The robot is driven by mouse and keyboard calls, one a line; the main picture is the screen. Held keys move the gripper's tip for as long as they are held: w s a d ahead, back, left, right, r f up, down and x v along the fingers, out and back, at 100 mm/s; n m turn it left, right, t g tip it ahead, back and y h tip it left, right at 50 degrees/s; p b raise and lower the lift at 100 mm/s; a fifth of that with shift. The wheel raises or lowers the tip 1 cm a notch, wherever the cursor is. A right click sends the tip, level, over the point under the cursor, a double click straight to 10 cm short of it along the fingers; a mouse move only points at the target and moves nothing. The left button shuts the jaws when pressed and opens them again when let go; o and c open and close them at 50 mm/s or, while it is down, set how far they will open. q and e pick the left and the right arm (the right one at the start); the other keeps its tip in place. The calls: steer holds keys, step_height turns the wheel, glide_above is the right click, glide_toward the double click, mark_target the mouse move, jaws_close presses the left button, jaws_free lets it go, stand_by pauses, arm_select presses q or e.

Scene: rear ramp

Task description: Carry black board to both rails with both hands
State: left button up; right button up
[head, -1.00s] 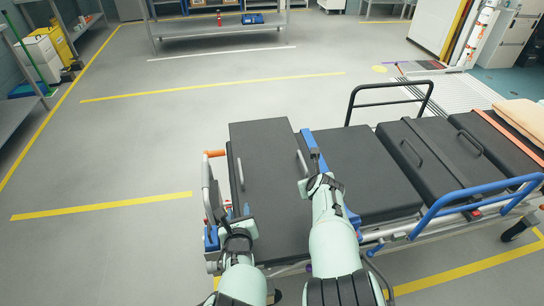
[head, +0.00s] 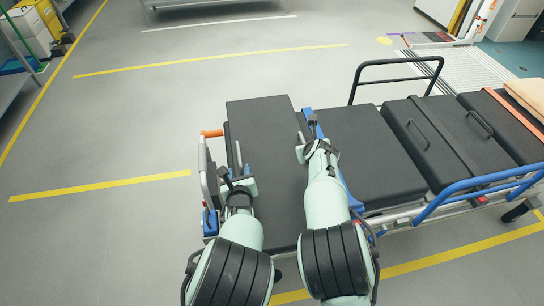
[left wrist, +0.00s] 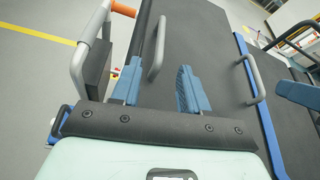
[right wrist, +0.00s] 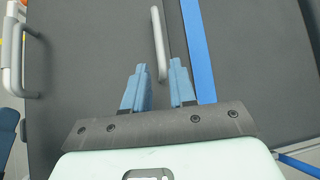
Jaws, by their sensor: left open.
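The black board (head: 265,125) lies flat across the left end of the stretcher in the head view. It has a grey bar handle near each long side. My left gripper (head: 238,178) is open at the left handle (left wrist: 157,48), which lies ahead of and between its fingertips (left wrist: 160,78) in the left wrist view. My right gripper (head: 316,148) is at the right handle (right wrist: 158,42). Its fingers (right wrist: 160,75) stand apart in the right wrist view, with the handle's near end between them. I cannot pick out the rails with certainty; a blue strip (right wrist: 197,50) runs beside the board.
The stretcher carries more black pads (head: 365,150) to the right, with a blue side rail (head: 480,188) and a black hoop (head: 395,63). A grey tube frame with an orange grip (head: 212,133) stands left of the board. The floor beyond is clear.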

mark_target(240, 156)
arm_select(q)
steer(key=x, duration=0.9)
steer(key=shift+w+f, duration=0.1)
steer(key=shift+w, duration=0.15)
arm_select(e)
steer(key=x, duration=0.9)
steer(key=shift+w+f, duration=0.15)
steer(key=shift+w, duration=0.05)
arm_select(q)
steer(key=c, duration=0.7)
arm_select(e)
jaws_close()
arm_select(q)
jaws_close()
steer(key=shift+w+r, duration=0.15)
steer(key=shift+r, duration=0.2)
arm_select(e)
steer(key=shift+w+a+r, duration=0.1)
steer(key=shift+w+r, duration=0.05)
steer(key=shift+r, duration=0.15)
